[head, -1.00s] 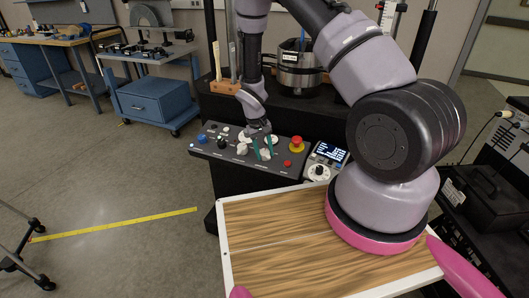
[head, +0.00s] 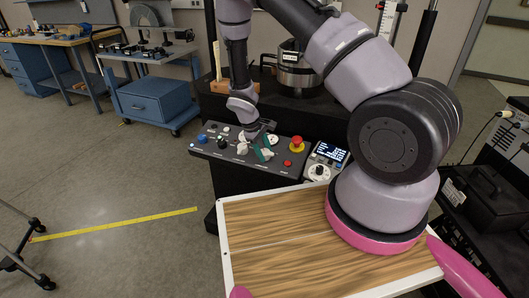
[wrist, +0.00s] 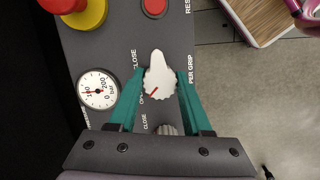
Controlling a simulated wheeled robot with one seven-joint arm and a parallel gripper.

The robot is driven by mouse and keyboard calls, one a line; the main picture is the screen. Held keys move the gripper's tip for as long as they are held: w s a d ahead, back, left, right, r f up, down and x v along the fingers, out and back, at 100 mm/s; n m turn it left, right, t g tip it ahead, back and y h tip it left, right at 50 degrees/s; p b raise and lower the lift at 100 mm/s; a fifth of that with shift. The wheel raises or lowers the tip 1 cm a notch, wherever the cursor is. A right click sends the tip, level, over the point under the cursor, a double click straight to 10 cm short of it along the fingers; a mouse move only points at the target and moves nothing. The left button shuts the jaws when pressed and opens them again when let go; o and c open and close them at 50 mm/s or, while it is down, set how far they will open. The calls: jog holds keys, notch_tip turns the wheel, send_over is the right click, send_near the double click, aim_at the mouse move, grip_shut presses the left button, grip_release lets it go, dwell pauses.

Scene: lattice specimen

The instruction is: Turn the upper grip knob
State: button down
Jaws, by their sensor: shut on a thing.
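The upper grip knob (wrist: 158,78) is white with a pointed lobe and a red line, on a dark grey control panel (head: 223,155). Its lobe points towards the top of the wrist view. My gripper (wrist: 160,74) has its teal fingers shut on the knob, one at each side. "PER GRIP" shows beside the right finger, with the rest of the label hidden. In the head view my gripper (head: 265,149) reaches down to the panel and largely hides this knob.
A second knob (wrist: 167,129) lies close by, partly hidden by the gripper body. A pressure gauge (wrist: 98,90) sits left of the fingers. A red button (wrist: 153,8) and a red emergency stop on a yellow base (head: 296,144) are near. A handheld controller (head: 320,164) stands right of the panel.

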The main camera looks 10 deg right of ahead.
dwell(0.4)
jog(key=shift+c, duration=1.7)
grip_release()
jog(key=shift+r, duration=0.1)
jog(key=v, duration=1)
jog(key=shift+r, duration=0.25)
jog(key=shift+a, duration=0.1)
